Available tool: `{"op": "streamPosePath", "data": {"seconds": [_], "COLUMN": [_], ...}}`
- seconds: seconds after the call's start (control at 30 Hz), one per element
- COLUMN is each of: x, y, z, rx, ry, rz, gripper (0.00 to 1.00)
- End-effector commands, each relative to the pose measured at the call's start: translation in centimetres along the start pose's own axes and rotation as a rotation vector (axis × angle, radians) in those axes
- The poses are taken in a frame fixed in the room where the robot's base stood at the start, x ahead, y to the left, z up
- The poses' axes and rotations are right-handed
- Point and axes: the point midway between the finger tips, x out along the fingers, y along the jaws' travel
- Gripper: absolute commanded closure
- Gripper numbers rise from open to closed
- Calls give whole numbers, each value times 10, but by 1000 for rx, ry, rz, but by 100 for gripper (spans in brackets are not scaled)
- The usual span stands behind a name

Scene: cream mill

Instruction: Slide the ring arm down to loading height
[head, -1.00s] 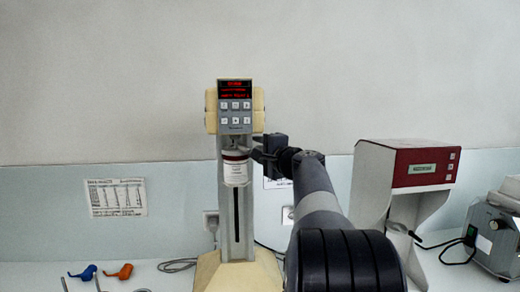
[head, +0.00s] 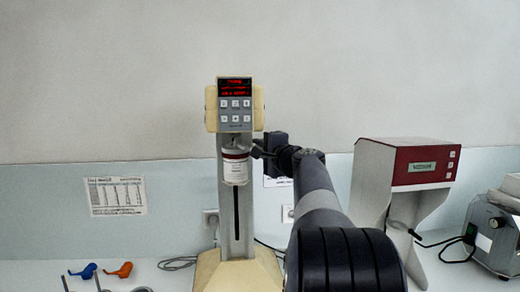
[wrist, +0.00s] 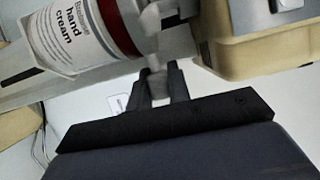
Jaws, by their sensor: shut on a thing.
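The cream mill's grey column (head: 226,205) stands on the counter, with a keypad head (head: 235,105) on top and a dark vertical slot low on its front. A white jar (head: 235,172) with a dark red band hangs upright in front of the column, just under the head. In the wrist view the jar (wrist: 82,38) is labelled "hand cream". My gripper (head: 259,151) is at the jar's right side, just below the head. In the wrist view my gripper (wrist: 158,84) is shut on a small grey piece of the ring arm (wrist: 156,72) beside the jar. The rest of the ring arm is mostly hidden.
A red-and-white machine (head: 425,165) stands to the right, with a grey device (head: 495,235) beyond it. Blue (head: 83,271) and orange (head: 120,270) pieces lie at the front left. A printed sheet (head: 115,196) is on the wall behind.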

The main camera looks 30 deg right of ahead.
Motion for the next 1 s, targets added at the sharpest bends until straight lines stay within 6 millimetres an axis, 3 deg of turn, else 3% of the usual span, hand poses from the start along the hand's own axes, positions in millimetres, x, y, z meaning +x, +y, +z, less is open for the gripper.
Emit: {"op": "streamPosePath", "data": {"seconds": [0.3,0.67,0.7,0.93,1.0], "x": [0,0,0,0,0], "y": [26,25,25,25,25], "z": [0,0,0,0,0], "rx": [-1,0,0,0,0], "ry": [0,0,0,0,0], "rz": [2,2,2,1,1], "gripper": [100,100,79,60,60]}}
